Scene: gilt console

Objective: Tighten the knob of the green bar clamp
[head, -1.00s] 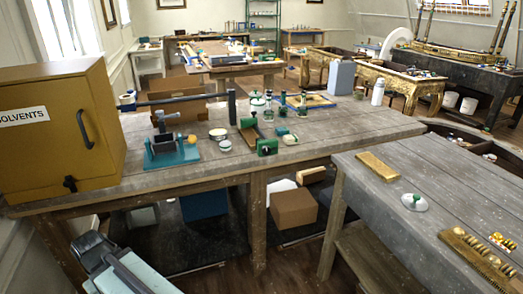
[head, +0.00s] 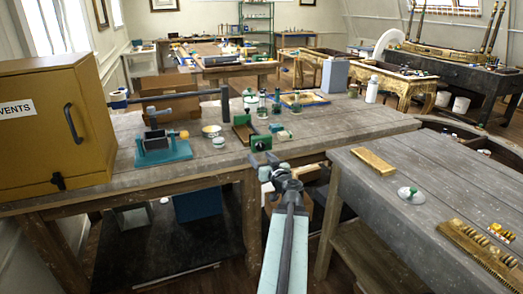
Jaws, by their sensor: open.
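The green bar clamp (head: 260,143) lies at the front edge of the wooden workbench, with one green end near me and another further back beside a dark bar. I cannot make out its knob clearly. My gripper (head: 268,168) is just in front of and below the near green end, in front of the bench edge. It is open and looks empty. At this size I cannot tell whether its fingertips touch the clamp. My arm partly hides the space under the bench.
A yellow solvents cabinet (head: 55,125) stands at the left of the bench (head: 110,197). A grey side table (head: 400,232) is close on the right.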

